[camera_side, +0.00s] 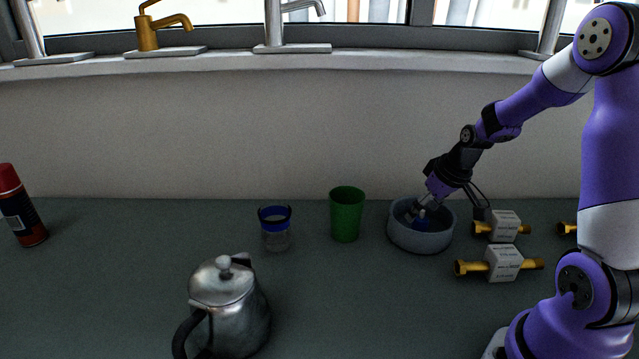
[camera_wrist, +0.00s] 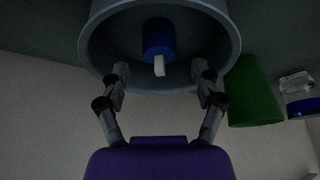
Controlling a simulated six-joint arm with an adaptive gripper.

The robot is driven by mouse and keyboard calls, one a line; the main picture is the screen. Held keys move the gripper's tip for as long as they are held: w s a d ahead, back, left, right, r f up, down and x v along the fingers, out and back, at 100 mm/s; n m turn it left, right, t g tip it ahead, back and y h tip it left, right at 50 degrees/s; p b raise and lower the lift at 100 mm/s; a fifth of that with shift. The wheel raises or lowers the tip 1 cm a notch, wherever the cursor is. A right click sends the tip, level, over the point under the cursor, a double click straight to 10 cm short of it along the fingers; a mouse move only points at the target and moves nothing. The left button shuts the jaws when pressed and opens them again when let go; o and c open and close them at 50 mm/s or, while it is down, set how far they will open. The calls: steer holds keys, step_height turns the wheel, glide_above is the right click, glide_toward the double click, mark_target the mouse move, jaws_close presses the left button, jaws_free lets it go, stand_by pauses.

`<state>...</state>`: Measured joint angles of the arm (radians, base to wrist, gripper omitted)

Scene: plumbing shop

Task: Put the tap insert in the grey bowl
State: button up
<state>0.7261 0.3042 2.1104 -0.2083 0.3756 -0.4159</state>
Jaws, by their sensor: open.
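The grey bowl (camera_side: 420,239) stands on the dark worktop near the back wall, right of the green cup. The tap insert (camera_side: 421,223), blue with a pale stem, is inside the bowl. In the wrist view the tap insert (camera_wrist: 159,40) lies within the bowl (camera_wrist: 95,45), its white stem pointing towards my gripper. My gripper (camera_side: 417,211) reaches down into the bowl from the upper right. In the wrist view my gripper (camera_wrist: 162,82) has its fingers spread wide at the bowl's near rim, with nothing between them; the insert is apart from both fingers.
A green cup (camera_side: 346,214) stands just left of the bowl, and a glass jar with a blue rim (camera_side: 275,229) is further left. Brass-ended valves (camera_side: 503,264) lie right of the bowl. A metal teapot (camera_side: 229,306) stands in front; a red-capped can (camera_side: 21,207) is far left.

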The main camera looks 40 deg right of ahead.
mark_target(424, 212)
step_height(424, 212, up, 7)
stand_by(0.7)
steer(key=s+a+r+n, duration=0.1)
steer(key=s+a+r, duration=0.2)
steer(key=a, duration=0.6)
steer(key=s+a+r+n+t+y, duration=0.1)
steer(key=s+a+r, duration=0.2)
steer(key=a, duration=0.7)
steer(key=shift+s, duration=1.25)
